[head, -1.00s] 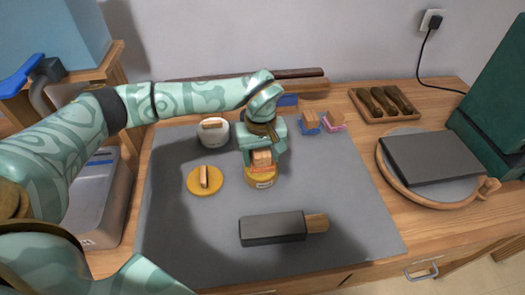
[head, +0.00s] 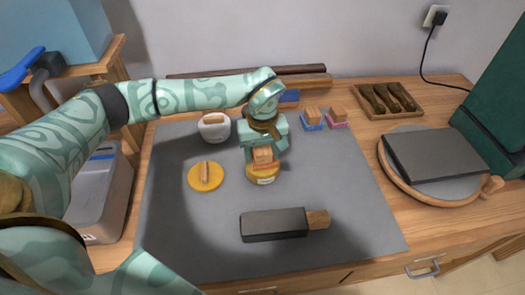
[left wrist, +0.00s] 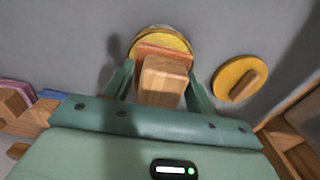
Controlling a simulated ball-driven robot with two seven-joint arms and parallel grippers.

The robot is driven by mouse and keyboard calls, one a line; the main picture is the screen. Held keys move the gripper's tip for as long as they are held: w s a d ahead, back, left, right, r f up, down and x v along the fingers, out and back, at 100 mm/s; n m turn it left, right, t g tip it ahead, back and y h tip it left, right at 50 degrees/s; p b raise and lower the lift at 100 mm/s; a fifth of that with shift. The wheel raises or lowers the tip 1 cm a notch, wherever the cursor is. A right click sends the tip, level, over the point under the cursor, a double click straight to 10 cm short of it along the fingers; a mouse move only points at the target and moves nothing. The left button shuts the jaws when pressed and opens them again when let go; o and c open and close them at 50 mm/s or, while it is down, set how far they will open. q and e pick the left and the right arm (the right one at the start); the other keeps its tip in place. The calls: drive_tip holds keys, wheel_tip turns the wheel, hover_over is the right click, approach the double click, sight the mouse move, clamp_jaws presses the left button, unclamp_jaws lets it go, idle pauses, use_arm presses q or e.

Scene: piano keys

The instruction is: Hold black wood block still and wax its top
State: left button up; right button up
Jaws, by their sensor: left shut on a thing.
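The black wood block (head: 272,224) lies flat near the front of the grey mat, with a bare wooden end (head: 318,220) at its right. My left gripper (head: 264,158) is shut on a wooden-handled applicator (head: 263,154), which also shows between the fingers in the left wrist view (left wrist: 165,82). The applicator's orange-brown lower part is at the mouth of a round yellow wax tin (head: 263,177); I cannot tell how deep it sits. A yellow lid (head: 206,177) with a wooden bar handle lies left of the tin. My right gripper is not in view.
The grey mat (head: 330,185) is clear around the block. A white pot (head: 215,126) stands behind the lid. Blue and pink brushes (head: 313,120) stand at the back right. A tool tray (head: 390,100) and a round board with a dark slab (head: 436,154) lie right of the mat.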

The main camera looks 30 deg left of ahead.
sight(262, 147)
use_arm(q)
drive_tip(key=shift+f, duration=0.35)
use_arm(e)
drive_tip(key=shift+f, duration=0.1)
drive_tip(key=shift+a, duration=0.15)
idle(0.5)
use_arm(q)
drive_tip(key=shift+f, duration=0.1)
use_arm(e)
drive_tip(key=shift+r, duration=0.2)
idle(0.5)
use_arm(q)
drive_tip(key=shift+s, duration=0.1)
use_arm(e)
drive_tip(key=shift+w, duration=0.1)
